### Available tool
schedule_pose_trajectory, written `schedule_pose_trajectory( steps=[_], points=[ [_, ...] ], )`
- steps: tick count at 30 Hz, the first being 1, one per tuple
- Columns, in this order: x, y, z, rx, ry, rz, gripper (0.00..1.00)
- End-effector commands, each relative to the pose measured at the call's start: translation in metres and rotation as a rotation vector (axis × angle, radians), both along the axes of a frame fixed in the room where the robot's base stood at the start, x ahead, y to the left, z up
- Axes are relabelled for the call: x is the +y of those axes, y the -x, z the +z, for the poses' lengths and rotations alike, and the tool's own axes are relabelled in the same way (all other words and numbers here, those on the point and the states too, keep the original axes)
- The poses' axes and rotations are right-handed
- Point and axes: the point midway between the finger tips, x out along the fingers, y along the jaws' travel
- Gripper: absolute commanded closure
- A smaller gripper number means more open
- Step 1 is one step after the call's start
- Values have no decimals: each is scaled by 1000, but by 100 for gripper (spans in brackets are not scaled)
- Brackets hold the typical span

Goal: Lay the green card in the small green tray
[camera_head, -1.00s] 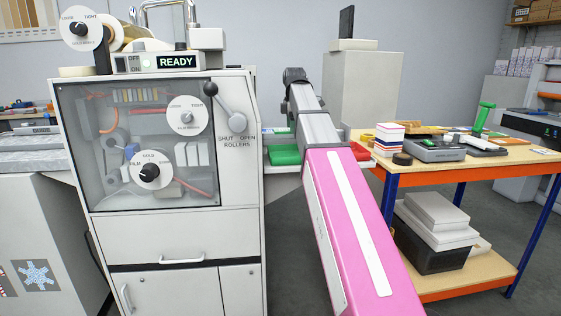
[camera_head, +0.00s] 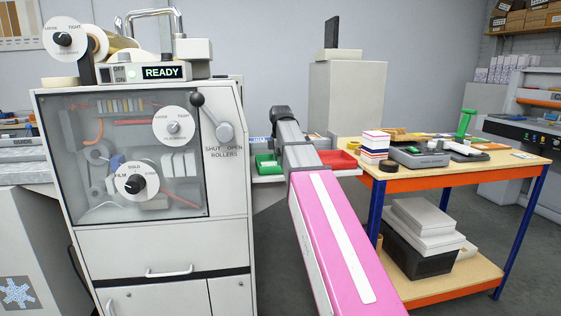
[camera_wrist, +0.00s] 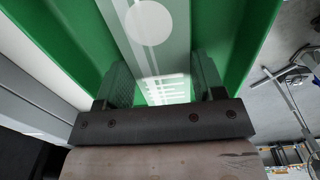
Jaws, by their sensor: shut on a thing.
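The small green tray (camera_head: 266,170) stands on a pale ledge between the machine and my arm in the head view. In the wrist view its green walls (camera_wrist: 250,45) rise on both sides. My gripper (camera_wrist: 163,80) is shut on the green card (camera_wrist: 152,58), a pale green-grey strip with a white circle and white lines. The card is between the tray's walls in this view; I cannot tell whether it touches the floor. In the head view my arm hides the gripper and the card.
A red tray (camera_head: 339,160) lies right of my arm on the ledge. The machine (camera_head: 150,190) with a READY display stands close on the left. A wooden workbench (camera_head: 455,172) with tools and a card stack stands on the right.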

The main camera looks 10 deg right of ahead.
Motion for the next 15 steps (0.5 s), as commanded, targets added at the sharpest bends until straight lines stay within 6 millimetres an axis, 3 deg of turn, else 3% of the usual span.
schedule_pose_trajectory(
  steps=[5, 6, 8, 15],
  points=[
    [0, 0, -2, 0, 0, 0, 60],
    [0, 0, -3, 0, 0, 0, 34],
    [0, 0, -2, 0, 0, 0, 15],
    [0, 0, -2, 0, 0, 0, 12]
  ],
)
